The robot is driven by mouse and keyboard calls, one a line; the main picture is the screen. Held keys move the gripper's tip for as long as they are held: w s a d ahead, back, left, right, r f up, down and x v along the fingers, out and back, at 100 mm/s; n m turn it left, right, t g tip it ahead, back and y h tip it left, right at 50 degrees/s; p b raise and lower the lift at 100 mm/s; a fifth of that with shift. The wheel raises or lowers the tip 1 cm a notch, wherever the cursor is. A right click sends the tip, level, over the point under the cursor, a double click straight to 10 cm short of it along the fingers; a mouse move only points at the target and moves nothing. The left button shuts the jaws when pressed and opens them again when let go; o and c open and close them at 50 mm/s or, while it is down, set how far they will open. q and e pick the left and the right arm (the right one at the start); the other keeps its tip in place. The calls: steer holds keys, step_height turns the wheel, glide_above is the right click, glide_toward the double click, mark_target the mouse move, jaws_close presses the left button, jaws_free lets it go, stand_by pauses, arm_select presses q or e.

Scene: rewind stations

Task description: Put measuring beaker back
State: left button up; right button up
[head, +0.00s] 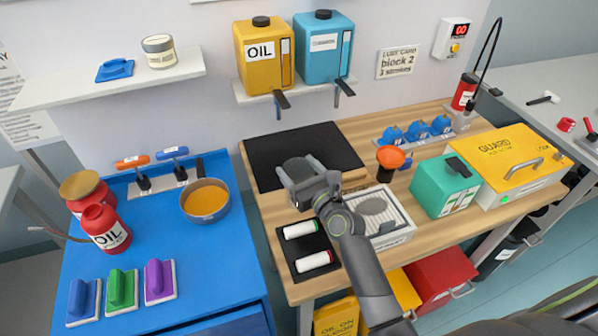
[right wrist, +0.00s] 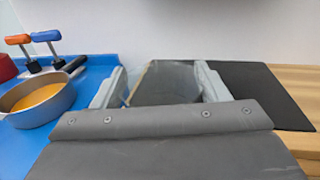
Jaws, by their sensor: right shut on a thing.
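My right gripper (head: 301,174) is over the front part of the black mat (head: 290,147) on the wooden bench. In the right wrist view its two grey fingers (right wrist: 158,86) stand apart, on either side of a see-through grey thing, which I take to be the measuring beaker (right wrist: 172,82). It shows a thin yellowish edge at its left. In the head view the beaker (head: 297,167) is a small dark grey shape between the fingers. Its lower part is hidden, so I cannot tell whether it touches the mat. My left gripper is not in view.
Left of the mat, a blue table holds a pan of orange liquid (head: 206,201) and a red oil can (head: 105,229). Right are an orange funnel (head: 390,157), a white scale-like box (head: 388,222) and a green box (head: 445,186). Yellow (head: 264,58) and blue (head: 323,47) tanks hang above.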

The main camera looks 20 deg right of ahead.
steer(key=o, duration=0.9)
steer(key=shift+f, duration=0.15)
steer(key=o, duration=0.5)
steer(key=shift+c, duration=0.2)
steer(key=shift+r, duration=0.25)
steer(key=shift+s+f, duration=0.1)
steer(key=shift+s, duration=0.2)
steer(key=b+v, duration=0.1)
steer(key=v, duration=1)
steer(key=shift+s, duration=0.25)
steer(key=shift+d, duration=0.15)
